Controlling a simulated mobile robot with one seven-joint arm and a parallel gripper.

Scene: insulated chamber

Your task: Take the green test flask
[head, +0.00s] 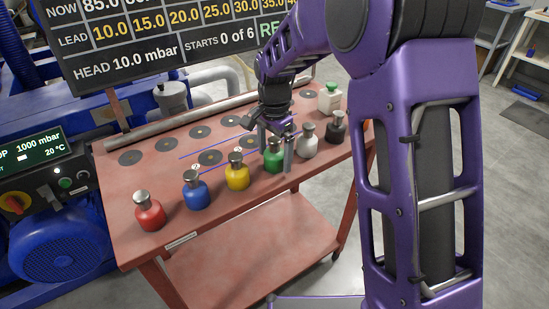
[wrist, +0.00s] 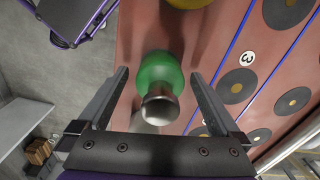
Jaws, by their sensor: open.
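The green test flask (head: 272,160) stands upright on the red table, in the front row between the yellow and white flasks. It has a round green body and a grey metal cap. My gripper (head: 277,154) is open and comes down over it. In the wrist view the green flask (wrist: 160,72) lies between the two spread fingers of my gripper (wrist: 159,74), with visible gaps on both sides. Its cap points toward the gripper's base.
Red (head: 150,214), blue (head: 196,194) and yellow (head: 237,177) flasks stand to the left. White (head: 307,146) and black (head: 336,132) flasks stand to the right. A pale green-capped bottle (head: 329,101) is behind. Dark round pads (head: 166,145) lie free on the table (head: 120,190).

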